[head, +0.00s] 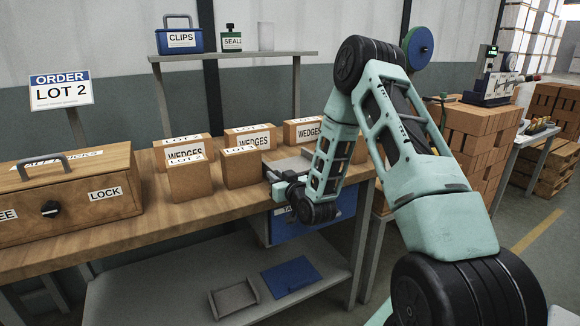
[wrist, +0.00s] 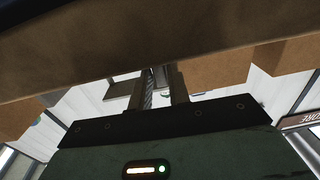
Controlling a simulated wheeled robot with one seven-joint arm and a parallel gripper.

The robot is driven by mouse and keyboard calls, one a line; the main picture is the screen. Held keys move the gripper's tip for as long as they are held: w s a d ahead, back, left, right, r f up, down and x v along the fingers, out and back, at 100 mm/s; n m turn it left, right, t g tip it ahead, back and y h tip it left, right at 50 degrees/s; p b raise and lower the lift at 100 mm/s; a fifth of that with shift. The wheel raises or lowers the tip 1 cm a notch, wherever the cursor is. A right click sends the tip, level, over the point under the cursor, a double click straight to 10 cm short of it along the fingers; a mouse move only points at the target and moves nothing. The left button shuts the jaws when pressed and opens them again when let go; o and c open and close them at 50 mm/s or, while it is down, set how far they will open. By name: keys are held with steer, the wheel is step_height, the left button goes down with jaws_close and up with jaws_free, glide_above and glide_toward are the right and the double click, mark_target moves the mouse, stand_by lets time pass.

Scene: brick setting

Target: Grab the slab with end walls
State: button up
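A grey slab with a raised wall at each end (head: 234,298) lies on the lower shelf under the bench, in the head view. My gripper (head: 273,178) is above the bench top near its right end, well above and apart from that slab. It sits beside a LOT 2 box and a flat grey piece (head: 290,164) on the bench. In the wrist view the finger parts (wrist: 161,88) look close together below a broad brown surface. Their tips are not clear, so I cannot tell whether they hold anything. The slab is not identifiable in the wrist view.
A blue flat piece (head: 290,275) lies right of the slab on the lower shelf (head: 150,290). A blue drawer or bin (head: 312,216) hangs under the bench (head: 120,232). Several WEDGES boxes (head: 186,181) and a wooden LOCK chest (head: 70,190) stand on the bench.

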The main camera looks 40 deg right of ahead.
mark_target(270, 169)
steer(key=x, duration=0.5)
jaws_close()
steer(key=shift+r, duration=0.15)
